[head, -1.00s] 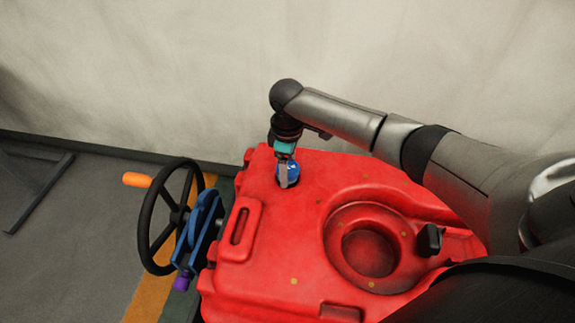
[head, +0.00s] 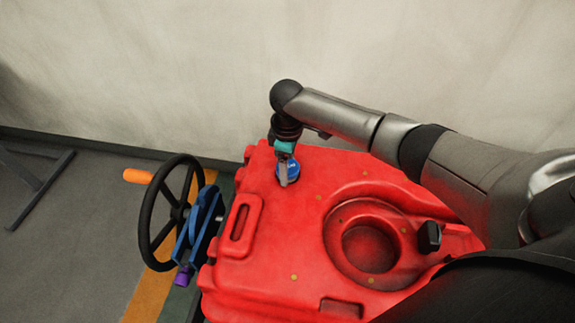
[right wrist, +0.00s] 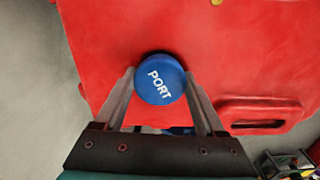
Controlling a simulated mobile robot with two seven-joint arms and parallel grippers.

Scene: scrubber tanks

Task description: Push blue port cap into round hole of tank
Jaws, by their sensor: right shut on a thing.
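The blue port cap (head: 287,170) is at the far left part of the red tank (head: 270,245). In the right wrist view the cap (right wrist: 160,79) shows its round face with the word PORT, between the two fingertips. My right gripper (head: 286,176) is shut on the cap, right at the tank's top. A dark rim shows around the cap in the head view. The small hole under it is hidden, and I cannot tell how deep the cap sits. My left gripper is not in view.
A large round recess (head: 369,250) and a black knob (head: 429,237) are on the tank's right part. A black handwheel (head: 166,225) with an orange handle and a blue bracket (head: 203,218) stand left of the tank. A pale wall is behind.

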